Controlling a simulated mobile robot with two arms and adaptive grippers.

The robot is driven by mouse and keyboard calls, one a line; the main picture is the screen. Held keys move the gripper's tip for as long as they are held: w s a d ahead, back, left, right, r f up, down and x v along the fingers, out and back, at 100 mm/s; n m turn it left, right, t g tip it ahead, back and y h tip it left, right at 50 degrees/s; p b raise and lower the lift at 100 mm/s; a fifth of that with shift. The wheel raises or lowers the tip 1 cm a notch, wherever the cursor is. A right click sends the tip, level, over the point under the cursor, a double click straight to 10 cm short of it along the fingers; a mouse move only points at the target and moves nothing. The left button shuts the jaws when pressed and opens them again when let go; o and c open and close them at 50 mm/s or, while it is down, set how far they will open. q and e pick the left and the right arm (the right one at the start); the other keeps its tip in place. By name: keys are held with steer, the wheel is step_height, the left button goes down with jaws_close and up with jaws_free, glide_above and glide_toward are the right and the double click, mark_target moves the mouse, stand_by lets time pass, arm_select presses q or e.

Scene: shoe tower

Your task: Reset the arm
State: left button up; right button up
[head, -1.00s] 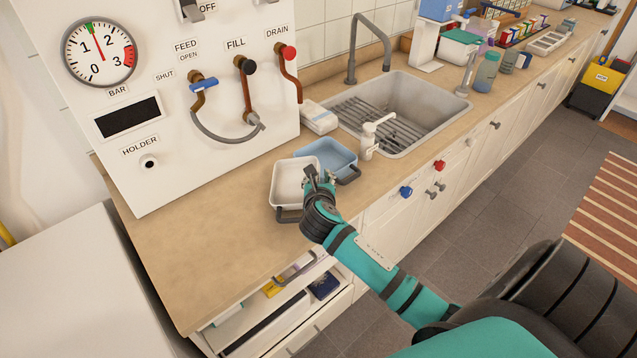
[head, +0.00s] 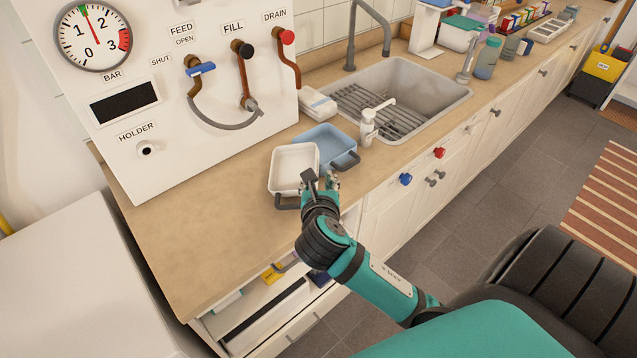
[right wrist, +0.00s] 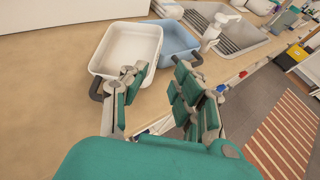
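My right gripper (head: 321,180) is at the counter's front edge, beside the white tray (head: 284,162) and the blue tray (head: 333,143). In the right wrist view its two fingers (right wrist: 158,98) are spread apart with nothing between them. The white tray also shows in that view (right wrist: 125,52), just beyond the fingers, and looks empty. The blue tray (right wrist: 178,42) stands behind it to the right. In the head view the gripper overlaps the near right corner of the white tray; I cannot tell whether they touch. My left gripper is not in view.
The panel with gauge (head: 92,36) and valves stands at the back left. A sink (head: 415,98) and a white soap dispenser (head: 368,125) are to the right. The counter (head: 200,220) is bare at the left.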

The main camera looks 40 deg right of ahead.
steer(key=shift+f, duration=0.1)
stand_by(0.3)
steer(key=s+a+f+m+g+y, duration=0.4)
steer(key=s+a+f+m, duration=0.2)
steer(key=s+m, duration=0.55)
steer(key=s+a+f+m+g+y, duration=0.5)
steer(key=s+m, duration=0.4)
steer(key=m, duration=0.6)
step_height(320, 180, down, 28)
steer(key=s+h+b, duration=0.1)
steer(key=s, duration=0.1)
steer(key=s+d+f+g+b, duration=0.1)
steer(key=s+d+f, duration=0.1)
steer(key=s+f, duration=1.4)
steer(key=shift+s+d+f, duration=0.3)
steer(key=shift+s+f, duration=0.1)
steer(key=shift+f, duration=0.55)
